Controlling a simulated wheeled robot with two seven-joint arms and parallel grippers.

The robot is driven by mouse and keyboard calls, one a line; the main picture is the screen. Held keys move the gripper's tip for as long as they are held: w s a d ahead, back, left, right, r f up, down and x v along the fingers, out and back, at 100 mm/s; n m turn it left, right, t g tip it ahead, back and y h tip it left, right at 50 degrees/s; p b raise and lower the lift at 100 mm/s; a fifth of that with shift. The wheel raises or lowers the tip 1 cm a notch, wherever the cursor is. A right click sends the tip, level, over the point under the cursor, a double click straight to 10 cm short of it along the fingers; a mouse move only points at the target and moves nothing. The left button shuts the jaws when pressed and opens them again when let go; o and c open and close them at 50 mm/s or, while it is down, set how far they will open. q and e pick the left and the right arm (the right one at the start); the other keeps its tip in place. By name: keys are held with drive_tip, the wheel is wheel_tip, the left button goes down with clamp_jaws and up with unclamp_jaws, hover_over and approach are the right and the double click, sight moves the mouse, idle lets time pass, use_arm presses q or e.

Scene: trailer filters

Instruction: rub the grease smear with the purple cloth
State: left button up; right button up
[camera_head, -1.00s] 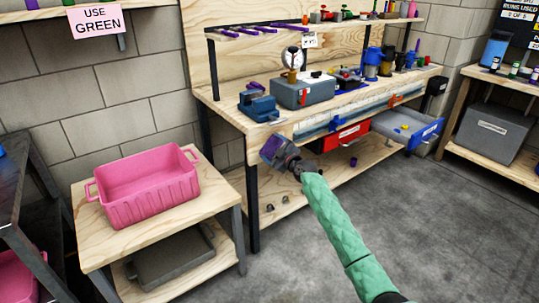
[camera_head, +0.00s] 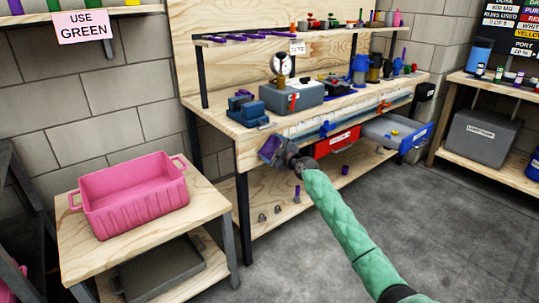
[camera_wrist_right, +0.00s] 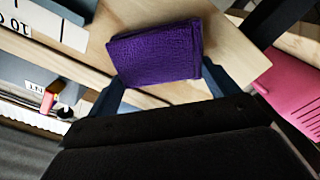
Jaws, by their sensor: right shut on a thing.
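The purple cloth (camera_head: 268,148) is held in my right gripper (camera_head: 277,153), in front of the workbench's front edge near its left corner. In the right wrist view the cloth (camera_wrist_right: 157,53) is a folded, textured pad between the two dark fingers (camera_wrist_right: 163,80). The gripper is shut on it. Bare wood of the bench shows behind the cloth there; I cannot tell whether they touch. I cannot make out a grease smear in either view. My left gripper is out of view.
The workbench (camera_head: 222,111) carries a blue vise (camera_head: 246,108) and a grey box (camera_head: 292,97). A red drawer (camera_head: 337,142) and a blue drawer (camera_head: 398,133) stand at its front. A pink tub (camera_head: 133,197) sits on a low table at left. Grey floor is clear at right.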

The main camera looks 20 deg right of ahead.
sight(251, 152)
drive_tip(key=shift+w+f+b, duration=0.1)
drive_tip(key=shift+f+b, duration=0.45)
drive_tip(key=shift+b, duration=0.05)
drive_tip(key=shift+a+r, duration=0.1)
drive_tip(key=shift+r, duration=0.05)
drive_tip(key=shift+a+p, duration=0.2)
drive_tip(key=shift+p, duration=0.15)
drive_tip(key=shift+s+a+f+p, duration=0.2)
drive_tip(key=shift+a+p, duration=0.3)
drive_tip(key=shift+a, duration=0.35)
drive_tip(key=shift+s+a+f+p, duration=0.1)
drive_tip(key=shift+s+a+p, duration=0.15)
drive_tip(key=shift+a+p, duration=0.4)
drive_tip(key=shift+c, duration=0.2)
drive_tip(key=a+p, duration=0.1)
drive_tip(key=s+a+p, duration=0.1)
drive_tip(key=a, duration=0.1)
drive_tip(key=shift+r, duration=0.2)
drive_tip(key=shift+c, duration=0.5)
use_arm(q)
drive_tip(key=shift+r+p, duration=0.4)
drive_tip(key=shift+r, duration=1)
use_arm(e)
drive_tip(key=shift+s+a, duration=0.1)
drive_tip(key=shift+a, duration=0.4)
